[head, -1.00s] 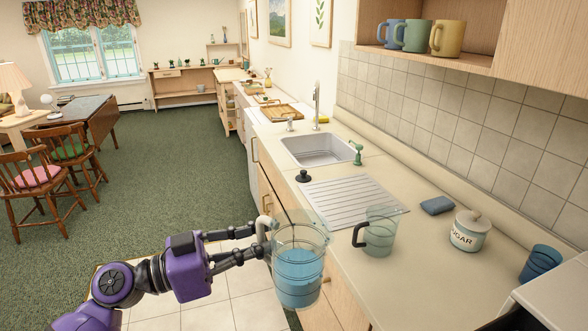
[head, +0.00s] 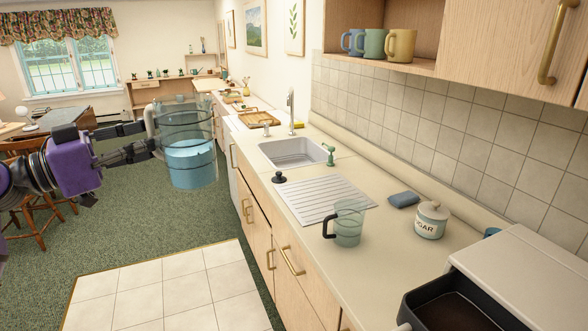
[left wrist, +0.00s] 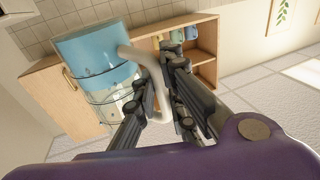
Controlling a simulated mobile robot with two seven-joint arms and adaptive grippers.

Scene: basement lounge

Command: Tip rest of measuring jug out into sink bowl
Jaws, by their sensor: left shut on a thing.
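My left gripper (head: 138,142) is shut on the pale handle of a clear measuring jug (head: 188,124), which holds blue liquid in its lower part. The jug is upright in the air over the floor, left of the counter. In the left wrist view, the jug (left wrist: 92,55) hangs beyond the fingers, which close on the handle (left wrist: 152,80). The sink bowl (head: 292,152) is set in the counter further back to the right, and looks empty. A second clear jug with a dark handle (head: 348,224) stands on the counter. My right gripper is not in view.
The ribbed drainer (head: 322,198) lies nearer than the bowl, with a black plug (head: 279,176) at its corner. A green soap dispenser (head: 330,155) and a tall tap (head: 291,112) stand by the bowl. A sponge (head: 404,200) and sugar jar (head: 432,220) are further right.

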